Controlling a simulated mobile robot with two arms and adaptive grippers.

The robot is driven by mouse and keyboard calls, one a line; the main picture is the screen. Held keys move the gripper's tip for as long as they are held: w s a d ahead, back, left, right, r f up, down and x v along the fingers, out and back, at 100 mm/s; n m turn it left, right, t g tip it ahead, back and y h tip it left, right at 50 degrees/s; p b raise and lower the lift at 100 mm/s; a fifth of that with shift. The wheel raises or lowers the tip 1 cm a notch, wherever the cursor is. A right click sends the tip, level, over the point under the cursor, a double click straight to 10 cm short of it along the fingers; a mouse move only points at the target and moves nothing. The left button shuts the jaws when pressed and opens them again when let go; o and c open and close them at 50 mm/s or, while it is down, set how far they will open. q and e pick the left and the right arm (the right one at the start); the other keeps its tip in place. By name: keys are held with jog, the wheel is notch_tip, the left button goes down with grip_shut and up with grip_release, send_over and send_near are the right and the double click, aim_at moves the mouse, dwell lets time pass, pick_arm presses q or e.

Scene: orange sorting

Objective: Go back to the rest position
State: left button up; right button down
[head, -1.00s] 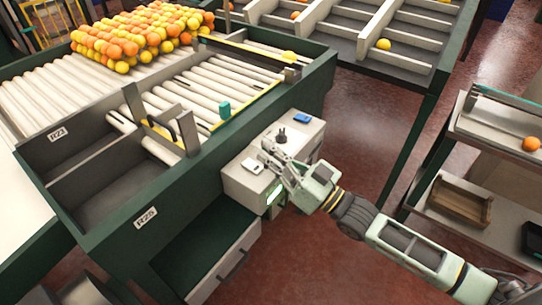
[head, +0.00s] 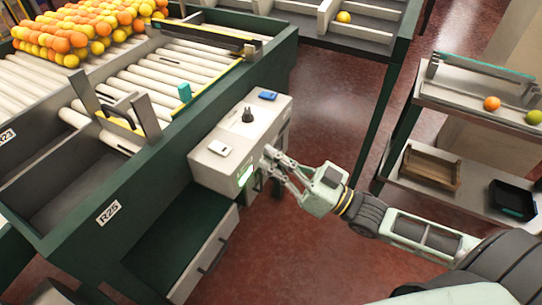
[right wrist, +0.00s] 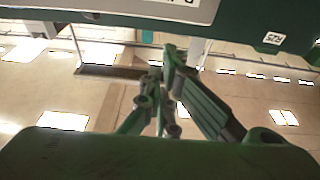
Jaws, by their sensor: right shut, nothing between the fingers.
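My right gripper (head: 268,157) is shut and empty in the head view. Its fingertips are just to the right of the control box (head: 210,165), near its green-lit front panel. I cannot tell whether they touch it. In the right wrist view the shut fingers (right wrist: 172,55) point up toward a pale and green edge. My left gripper is not in view.
The roller sorting table (head: 150,180) stands at left with a pile of oranges (head: 85,30). A shelf unit (head: 465,90) with a wooden tray (head: 431,168) and a black tray (head: 512,199) stands at right. Red floor (head: 320,110) lies open between.

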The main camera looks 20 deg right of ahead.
jog(key=w+d+f+m+g+h, duration=0.15)
jog(key=d+f+h, duration=0.35)
jog(key=f, duration=0.9)
jog(key=d+f+m+g+h, duration=0.1)
jog(key=d+f+m+h, duration=0.4)
jog(key=f, duration=1)
jog(key=s+d+f+n+g+h, duration=0.1)
jog(key=s+f, duration=0.2)
jog(key=f, duration=0.2)
jog(key=s+d+f+n+g, duration=0.1)
jog(key=s+d+f+g, duration=0.1)
jog(key=f, duration=0.4)
jog(key=s+a+f+g+h, duration=0.15)
jog(key=s+f+g, duration=0.25)
jog(key=s+f, duration=0.95)
jog(key=s+a+f+g, duration=0.2)
jog(key=s+f, duration=0.1)
jog(key=s, duration=0.4)
jog(key=s+a+f+g, duration=0.2)
jog(key=s+a+f, duration=0.1)
jog(key=s, duration=0.4)
jog(key=s+a+f+g, duration=0.2)
jog(key=s+f, duration=0.2)
jog(key=s, duration=0.3)
jog(key=shift+s+a+m, duration=0.25)
jog(key=shift+m, duration=0.1)
jog(key=shift+h, duration=0.25)
